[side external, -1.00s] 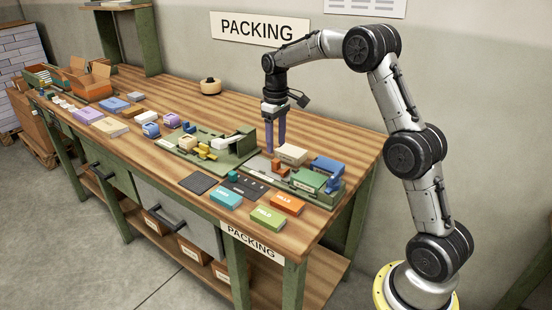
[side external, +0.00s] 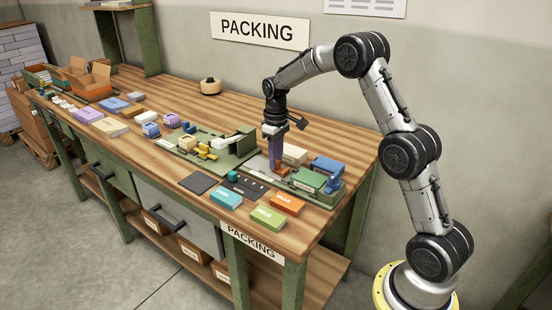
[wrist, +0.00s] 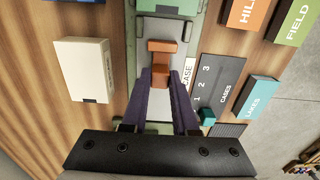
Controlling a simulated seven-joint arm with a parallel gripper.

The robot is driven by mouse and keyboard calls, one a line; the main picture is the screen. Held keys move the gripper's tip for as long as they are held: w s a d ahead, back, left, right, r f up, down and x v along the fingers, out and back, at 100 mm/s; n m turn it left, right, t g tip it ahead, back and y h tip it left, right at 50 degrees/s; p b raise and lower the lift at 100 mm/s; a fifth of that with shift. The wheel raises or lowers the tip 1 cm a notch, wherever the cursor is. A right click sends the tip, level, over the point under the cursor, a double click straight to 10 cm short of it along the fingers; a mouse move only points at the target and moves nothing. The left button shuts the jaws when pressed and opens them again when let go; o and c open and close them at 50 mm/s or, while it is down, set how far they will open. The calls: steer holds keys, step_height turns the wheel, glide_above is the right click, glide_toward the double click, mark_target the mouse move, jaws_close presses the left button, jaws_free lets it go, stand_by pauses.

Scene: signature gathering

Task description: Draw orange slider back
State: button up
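The orange slider (wrist: 161,46) sits on a grey track on a green-edged fixture at the right part of the bench. An orange upright part (wrist: 160,74) of it stands nearer my gripper in the wrist view. In the side view the orange slider (side external: 284,172) is partly hidden by my fingers. My gripper (wrist: 161,80) is lowered over the track, its two purple fingers apart on either side of the near orange part. Contact with its sides cannot be made out. The gripper also shows in the side view (side external: 274,158).
A cream box (wrist: 85,70) lies left of the track in the wrist view. A dark numbered board (wrist: 220,85) and a teal LAKES box (wrist: 257,97) lie right. The orange HILLS box (side external: 287,203) and green FIELD box (side external: 267,216) are near the bench's front edge.

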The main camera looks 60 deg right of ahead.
jaws_close()
stand_by(1.0)
